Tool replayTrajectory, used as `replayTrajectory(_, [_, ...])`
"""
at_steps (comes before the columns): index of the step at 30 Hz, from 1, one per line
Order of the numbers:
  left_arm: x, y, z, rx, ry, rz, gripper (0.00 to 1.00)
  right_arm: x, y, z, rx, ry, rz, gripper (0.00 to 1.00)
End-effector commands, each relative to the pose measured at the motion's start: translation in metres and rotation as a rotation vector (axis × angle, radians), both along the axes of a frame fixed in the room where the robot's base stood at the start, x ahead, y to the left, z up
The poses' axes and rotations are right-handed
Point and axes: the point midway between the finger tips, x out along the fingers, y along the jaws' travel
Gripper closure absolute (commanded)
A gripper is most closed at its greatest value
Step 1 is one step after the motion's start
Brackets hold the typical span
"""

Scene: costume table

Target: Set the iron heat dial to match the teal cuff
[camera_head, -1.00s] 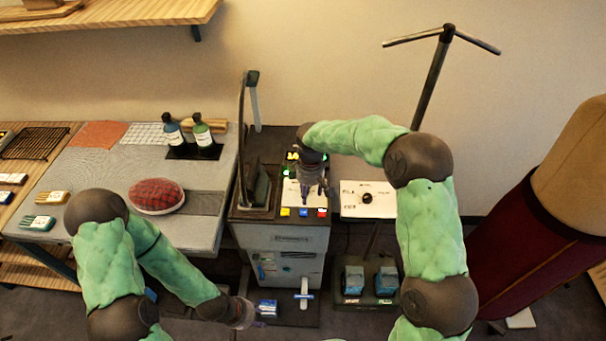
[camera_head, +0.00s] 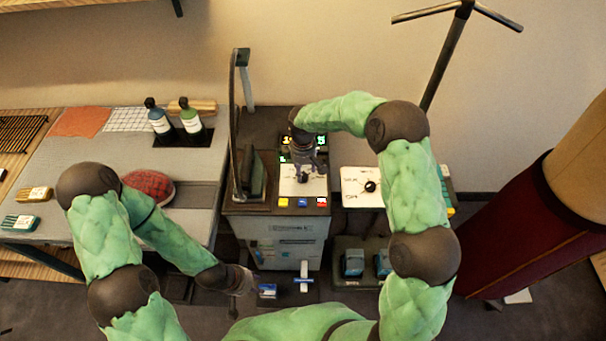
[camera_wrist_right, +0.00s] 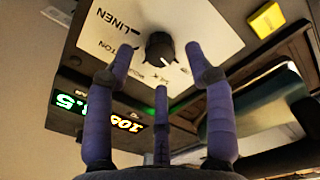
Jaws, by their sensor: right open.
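The iron heat dial (camera_wrist_right: 159,46) is a black knob with a white pointer mark on a white panel (camera_wrist_right: 100,40). LINEN is readable; other labels are partly hidden by my fingers. My right gripper (camera_wrist_right: 160,75) is open, its purple fingers spread just short of the knob, with no clear contact. In the head view my right gripper (camera_head: 306,170) is over the white panel (camera_head: 300,187) on the grey cabinet. A teal striped piece (camera_head: 20,222) lies on the left table; I cannot tell if it is the teal cuff. My left gripper (camera_head: 242,284) is low, beside a small blue box (camera_head: 267,291); its fingers are unclear.
A second white panel (camera_head: 355,180) with a black knob is right of the cabinet. A lit display (camera_wrist_right: 100,110) is beside the dial. Coloured buttons (camera_head: 302,202) line the cabinet's front edge. Two bottles (camera_head: 191,118) and a red cushion (camera_head: 150,187) are on the left table.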

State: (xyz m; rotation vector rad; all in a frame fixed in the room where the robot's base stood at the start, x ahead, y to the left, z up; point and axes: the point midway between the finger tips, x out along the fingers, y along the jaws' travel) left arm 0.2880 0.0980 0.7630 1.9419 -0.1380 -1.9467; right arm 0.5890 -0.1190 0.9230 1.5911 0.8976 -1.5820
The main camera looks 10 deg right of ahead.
Motion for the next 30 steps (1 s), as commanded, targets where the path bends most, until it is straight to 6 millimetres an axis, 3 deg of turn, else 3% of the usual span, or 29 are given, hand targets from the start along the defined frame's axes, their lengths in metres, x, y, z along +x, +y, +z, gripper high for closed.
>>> replayTrajectory(6, [0.0,0.0,-0.004,0.0,0.0,0.0,0.6,0.0,0.0,-0.025,-0.001,0.001,0.0,0.46])
replayTrajectory(18, [0.0,0.0,-0.004,0.0,0.0,0.0,0.6,0.001,0.0,-0.03,0.0,-0.001,-0.001,0.46])
replayTrajectory(24, [0.0,0.0,-0.004,0.0,0.0,0.0,0.6,0.0,0.0,-0.03,-0.001,-0.001,0.0,1.0])
replayTrajectory(30, [0.0,0.0,-0.004,0.0,0.0,0.0,0.6,0.001,0.0,-0.03,0.0,-0.001,-0.002,1.0])
